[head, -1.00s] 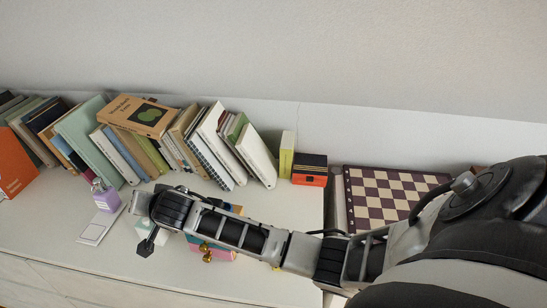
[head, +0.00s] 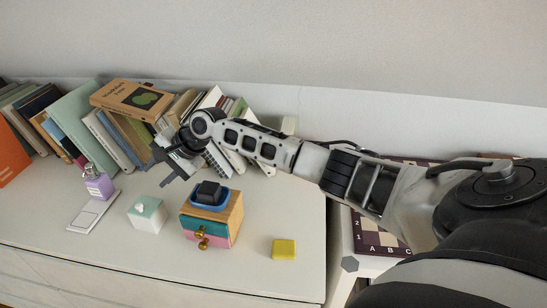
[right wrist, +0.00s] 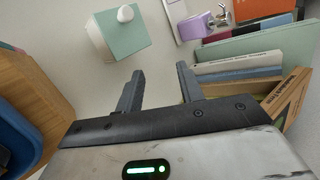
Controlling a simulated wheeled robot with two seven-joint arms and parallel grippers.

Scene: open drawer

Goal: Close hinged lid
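My right gripper (head: 172,165) is over the table in front of the leaning books. Its two fingers stand apart with nothing between them in the right wrist view (right wrist: 160,80). A small white box with a mint top and white knob (head: 147,213) stands below it; the top looks shut. It also shows beyond the fingers in the right wrist view (right wrist: 122,40). A wooden box with teal and pink drawers and gold knobs (head: 212,220) stands to its right, with a blue tray and dark object (head: 208,194) on top. I cannot tell which thing has the hinged lid. My left gripper is not in view.
A yellow block (head: 284,249) is at the front right. Leaning books (head: 120,135) line the back. A chessboard (head: 375,236) is partly behind my arm.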

